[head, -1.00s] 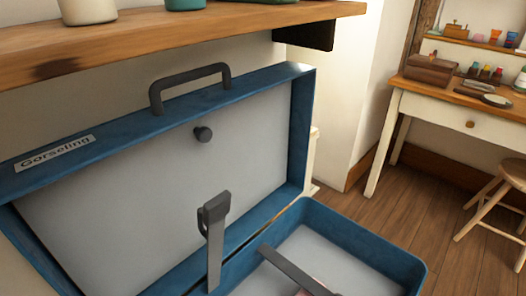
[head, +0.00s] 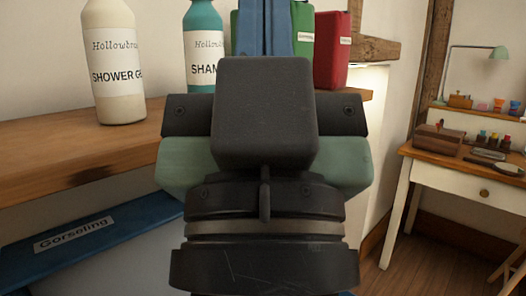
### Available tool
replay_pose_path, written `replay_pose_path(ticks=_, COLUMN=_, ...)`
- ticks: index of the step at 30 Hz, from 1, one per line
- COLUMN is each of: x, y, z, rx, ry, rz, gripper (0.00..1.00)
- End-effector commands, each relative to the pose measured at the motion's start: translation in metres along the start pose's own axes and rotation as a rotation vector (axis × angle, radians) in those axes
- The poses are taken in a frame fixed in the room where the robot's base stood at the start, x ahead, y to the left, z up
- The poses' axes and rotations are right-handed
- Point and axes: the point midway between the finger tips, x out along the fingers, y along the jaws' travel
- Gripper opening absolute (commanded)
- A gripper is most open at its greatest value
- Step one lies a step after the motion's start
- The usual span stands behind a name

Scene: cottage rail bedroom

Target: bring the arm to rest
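My gripper (head: 265,115) is in the middle of the head view, seen from behind, raised in front of the wooden shelf. Its dark body and pale green housing fill the centre. A narrow blue shape (head: 265,28) rises just above it; I cannot tell whether it is part of the gripper or a thing behind it. The fingertips cannot be made out, so whether the gripper is open or shut does not show.
A shower gel bottle (head: 113,62), a teal shampoo bottle (head: 204,45), a green container (head: 301,40) and a red container (head: 331,50) stand along the shelf (head: 60,150).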

Motion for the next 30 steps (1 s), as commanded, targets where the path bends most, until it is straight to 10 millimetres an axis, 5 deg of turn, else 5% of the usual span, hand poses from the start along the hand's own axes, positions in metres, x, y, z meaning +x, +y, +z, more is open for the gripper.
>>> replay_pose_path(ticks=1, x=0.019, y=0.0, z=-0.018, rx=0.0, ry=-0.001, rz=0.0, gripper=0.0)
replay_pose_path(ticks=30, x=0.217, y=0.0, z=-0.201, rx=0.004, ry=-0.007, rz=-0.001, gripper=0.0)
